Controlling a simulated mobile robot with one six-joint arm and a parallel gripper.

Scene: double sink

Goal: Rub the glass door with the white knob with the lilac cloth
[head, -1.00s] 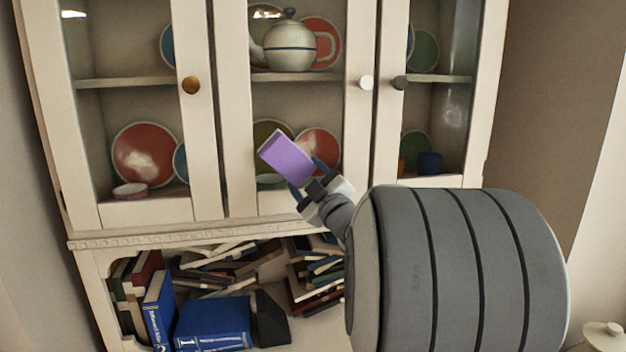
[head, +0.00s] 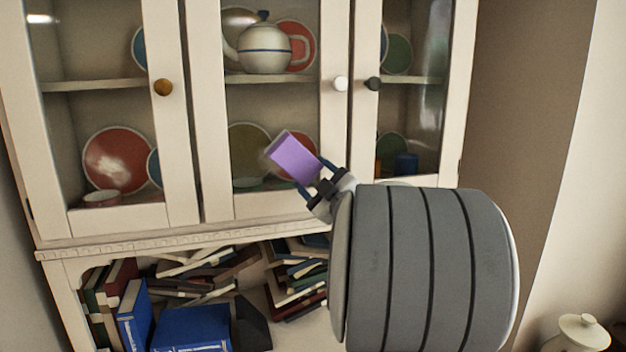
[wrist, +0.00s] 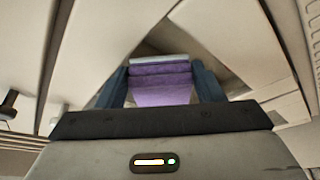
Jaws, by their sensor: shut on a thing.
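The glass door with the white knob (head: 340,83) is the middle door of a cream cabinet; its pane (head: 290,110) shows plates and a teapot behind it. My gripper (head: 312,176) is shut on the lilac cloth (head: 295,157), which looks like a folded block. The cloth is in front of the lower part of the middle pane; I cannot tell whether it touches the glass. In the wrist view the cloth (wrist: 160,82) sits between my two blue fingers.
The left door has a brass knob (head: 163,87) and the right door a dark knob (head: 373,84). Below is an open shelf with loose books (head: 205,325). A white lidded pot (head: 580,333) stands at the bottom right. My arm covers part of the cabinet's lower right.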

